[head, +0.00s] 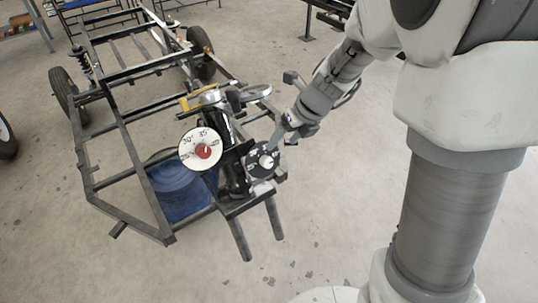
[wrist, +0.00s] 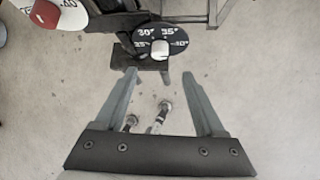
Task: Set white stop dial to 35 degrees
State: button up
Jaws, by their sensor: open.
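A white dial face (head: 189,158) with a red centre knob (head: 204,152) is mounted on the frame's front end; 30 and 35 are readable. It also shows at the top left of the wrist view (wrist: 71,18), partly cut off. A black dial face (head: 254,170) with a white knob (head: 267,161) sits to its right and lower. In the wrist view the black dial (wrist: 149,34) carries marks from 25° to 40°, and its white knob (wrist: 160,50) faces me. My gripper (wrist: 159,74) is open and empty, with the white knob ahead between its fingertips, apart from them.
A dark metal chassis frame (head: 120,178) with wheels and springs stretches back to the left. A blue round object (head: 180,190) lies inside it. Black legs (head: 240,240) stick out below the dials. The concrete floor (head: 330,200) to the right is clear.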

aim_at(269, 159)
jog(key=b+x, duration=0.4)
jog(key=x, duration=0.7)
jog(key=shift+a+f+b, duration=0.1)
jog(key=shift+f+b, duration=0.2)
jog(key=shift+b, duration=0.05)
jog(key=shift+c, duration=0.4)
grip_shut()
